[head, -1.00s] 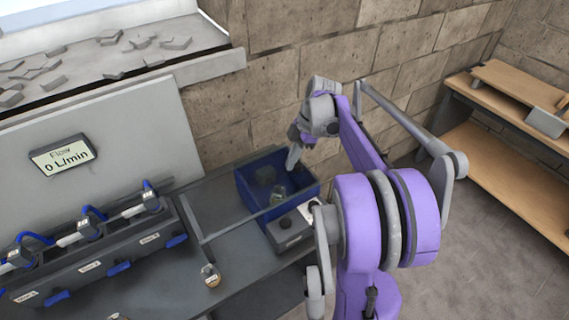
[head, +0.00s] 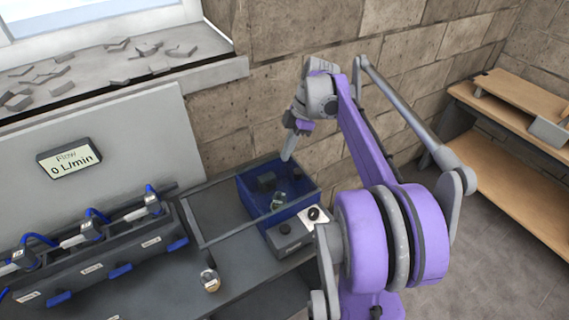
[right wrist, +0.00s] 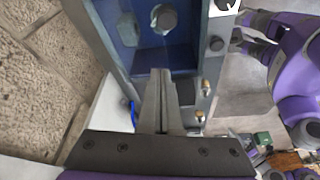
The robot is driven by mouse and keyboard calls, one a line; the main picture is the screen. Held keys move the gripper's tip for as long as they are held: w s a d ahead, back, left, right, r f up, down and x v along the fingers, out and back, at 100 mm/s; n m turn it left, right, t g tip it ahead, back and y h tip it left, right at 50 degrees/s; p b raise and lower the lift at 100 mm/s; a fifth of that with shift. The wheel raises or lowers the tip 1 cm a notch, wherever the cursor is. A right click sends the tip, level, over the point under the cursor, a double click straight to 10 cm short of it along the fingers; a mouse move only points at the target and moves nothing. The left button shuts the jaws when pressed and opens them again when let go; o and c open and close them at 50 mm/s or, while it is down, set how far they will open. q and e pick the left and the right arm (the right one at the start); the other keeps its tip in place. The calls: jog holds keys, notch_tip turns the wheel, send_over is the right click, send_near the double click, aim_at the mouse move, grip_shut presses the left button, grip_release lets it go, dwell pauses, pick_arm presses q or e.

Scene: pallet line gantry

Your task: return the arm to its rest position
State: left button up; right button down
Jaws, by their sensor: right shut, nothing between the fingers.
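My right arm is purple and grey and stands at the right of the bench in the head view. Its gripper (head: 287,153) points down above the back edge of the blue bin (head: 248,205). In the right wrist view the gripper's fingers (right wrist: 160,78) are together with nothing between them. The blue bin (right wrist: 182,58) lies beyond the fingertips there, with dark round items inside. My left gripper does not show in either view.
A grey control box (head: 292,234) stands in front of the bin. A small jar (head: 210,281) is on the bench. A valve rack (head: 100,255) and flow display (head: 69,158) are at left. The brick wall (head: 290,60) is close behind my gripper; wooden shelves (head: 510,150) stand at right.

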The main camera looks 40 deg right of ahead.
jog(key=shift+v, duration=1.3)
jog(key=shift+a, duration=0.1)
